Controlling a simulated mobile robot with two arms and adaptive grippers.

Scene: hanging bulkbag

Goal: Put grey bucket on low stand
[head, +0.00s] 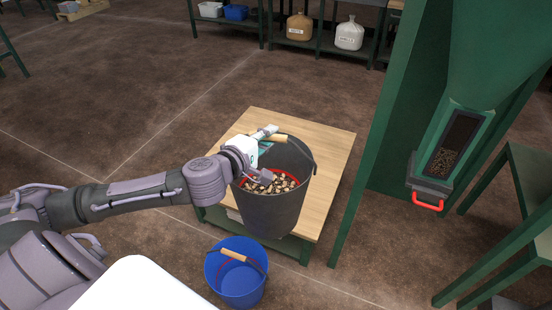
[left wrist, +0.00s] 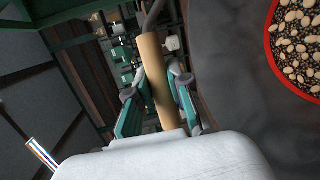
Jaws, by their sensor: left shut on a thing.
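The grey bucket (head: 278,210) is upright and holds pale brown pieces inside a red ring. My left gripper (head: 264,137) is at its top and is shut on the wooden grip of its handle (head: 292,139). In the left wrist view the wooden grip (left wrist: 155,75) lies between the fingers of my left gripper (left wrist: 157,100), with the bucket's dark wall (left wrist: 237,80) at the right. The low stand (head: 330,150) has a light wood top and green legs. The bucket overlaps its front part; I cannot tell whether its base touches the top. My right gripper is not in view.
A blue bucket (head: 237,285) with a wooden-grip handle stands on the floor in front of the stand. A green hopper (head: 470,110) with a red handle (head: 426,203) is at the right. Floor at the left is clear.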

